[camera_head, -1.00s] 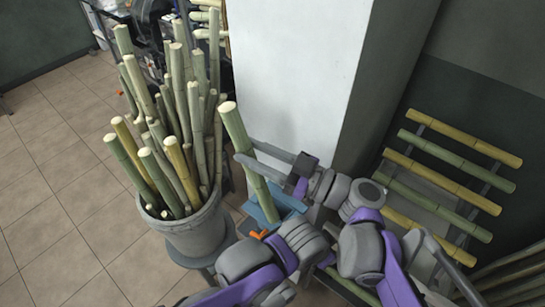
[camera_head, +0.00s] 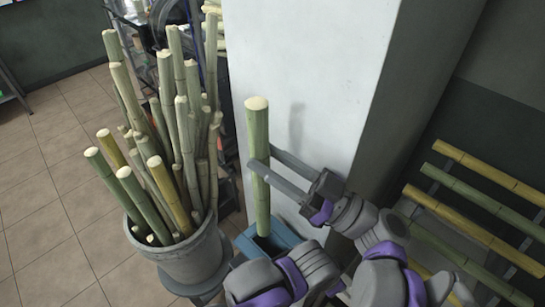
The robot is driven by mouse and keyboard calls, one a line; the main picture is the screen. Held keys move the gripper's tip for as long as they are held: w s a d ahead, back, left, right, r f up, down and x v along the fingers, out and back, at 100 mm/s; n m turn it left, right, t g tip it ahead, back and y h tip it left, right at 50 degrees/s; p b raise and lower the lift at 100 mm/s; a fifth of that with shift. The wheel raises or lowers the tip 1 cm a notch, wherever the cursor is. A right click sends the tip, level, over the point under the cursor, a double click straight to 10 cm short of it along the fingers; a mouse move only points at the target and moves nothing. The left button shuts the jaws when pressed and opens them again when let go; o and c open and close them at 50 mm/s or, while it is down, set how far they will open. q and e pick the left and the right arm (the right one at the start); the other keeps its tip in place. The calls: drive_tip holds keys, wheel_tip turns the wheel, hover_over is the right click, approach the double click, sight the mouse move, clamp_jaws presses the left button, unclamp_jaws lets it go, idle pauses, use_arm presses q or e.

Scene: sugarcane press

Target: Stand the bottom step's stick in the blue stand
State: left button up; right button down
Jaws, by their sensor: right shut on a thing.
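My right gripper (camera_head: 261,160) is shut on a green cane stick (camera_head: 258,124), with one finger on each side a little above its middle. The stick stands close to upright. Its lower end meets the blue stand (camera_head: 283,234), seemingly at the stand's opening; I cannot tell how deep it sits. My arm links cover part of the stand's front. The stepped rack (camera_head: 432,187) at the right holds yellow and green sticks; its lower steps are cut off or hidden by my arm. My left gripper is not in view.
A grey bucket (camera_head: 190,262) full of tall cane sticks (camera_head: 186,110) stands on a stool left of the blue stand. A white pillar (camera_head: 310,75) rises right behind the held stick. Tiled floor (camera_head: 45,215) is free at the left.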

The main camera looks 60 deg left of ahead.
wheel_tip(320, 180, down, 14)
drive_tip(key=b, duration=0.8)
drive_tip(key=shift+r+b, duration=0.2)
drive_tip(key=shift+b, duration=0.2)
drive_tip(key=shift+w, duration=0.1)
idle(0.7)
unclamp_jaws()
idle(0.3)
